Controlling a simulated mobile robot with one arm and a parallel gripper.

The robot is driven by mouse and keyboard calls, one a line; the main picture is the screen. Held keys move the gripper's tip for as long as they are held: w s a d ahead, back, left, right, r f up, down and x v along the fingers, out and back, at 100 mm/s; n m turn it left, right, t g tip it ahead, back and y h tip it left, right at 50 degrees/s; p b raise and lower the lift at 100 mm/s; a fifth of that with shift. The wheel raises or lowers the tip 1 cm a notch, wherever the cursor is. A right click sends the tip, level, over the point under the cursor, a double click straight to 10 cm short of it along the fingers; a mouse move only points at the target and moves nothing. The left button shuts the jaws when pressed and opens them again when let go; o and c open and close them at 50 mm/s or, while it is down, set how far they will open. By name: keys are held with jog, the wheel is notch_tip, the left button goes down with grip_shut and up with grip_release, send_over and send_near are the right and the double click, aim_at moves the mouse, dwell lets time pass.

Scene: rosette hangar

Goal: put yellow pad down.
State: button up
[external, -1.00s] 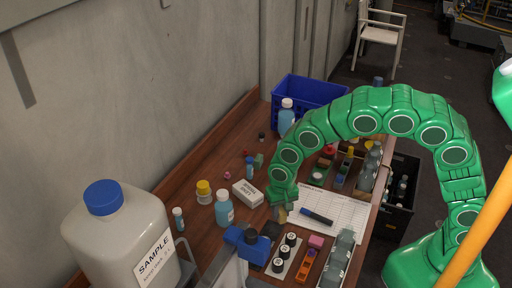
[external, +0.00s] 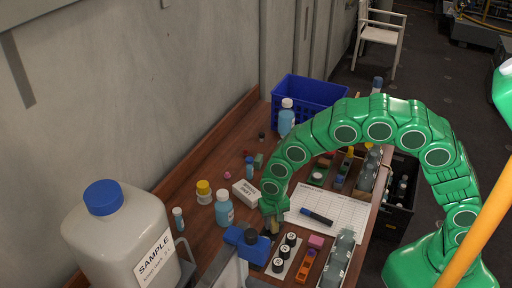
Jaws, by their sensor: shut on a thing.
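My green arm reaches over the wooden bench. My gripper (external: 271,222) points down over the bench, just left of the white printed sheet (external: 335,219) and behind the blue clamp-like thing (external: 247,243). It is shut on the yellow pad (external: 275,229), of which only a small dull yellow piece shows below the fingers. The rest of the pad is hidden by the gripper. I cannot tell whether the pad touches the bench top.
A white labelled box (external: 246,193) and a blue-liquid bottle (external: 224,210) stand left of my gripper. Black-capped vials (external: 290,240) stand close in front. A blue crate (external: 310,93) stands at the back.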

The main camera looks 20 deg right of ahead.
aim_at(273, 219)
jog(key=shift+f, duration=0.1)
jog(key=o, duration=1)
notch_tip(273, 219, up, 12)
jog(key=shift+d, duration=0.1)
